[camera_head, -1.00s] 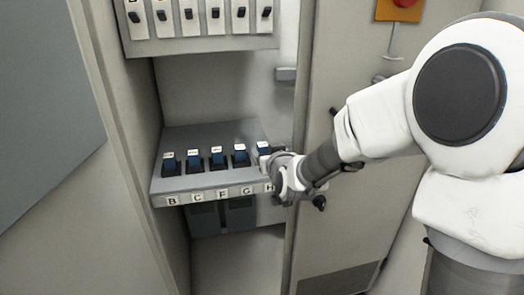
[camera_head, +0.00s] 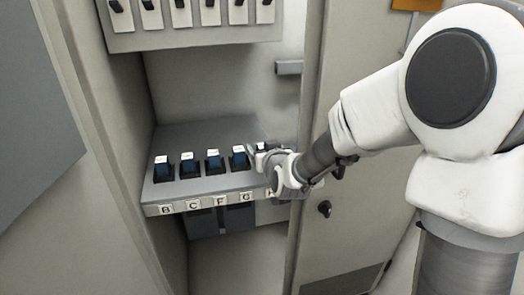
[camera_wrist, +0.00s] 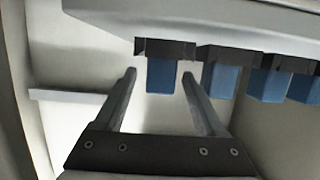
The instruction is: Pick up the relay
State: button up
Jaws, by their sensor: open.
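A row of blue relays with white tops stands in black sockets on a grey shelf, above labels B, C, F, G and H. The relay at the H end (camera_head: 261,146) is mostly hidden behind my gripper (camera_head: 256,153) in the head view. In the wrist view my gripper (camera_wrist: 159,75) is open, with its two fingers apart. A blue relay (camera_wrist: 161,78) shows between the fingertips, with a gap on each side. It is still in its dark socket. I cannot tell how far the fingers reach along it.
An upper panel with switches (camera_head: 195,40) hangs above the shelf (camera_head: 190,189). The cabinet's side wall (camera_head: 310,120) is close on the right.

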grip_shut()
dwell(0.3)
jog(key=shift+r, duration=0.1)
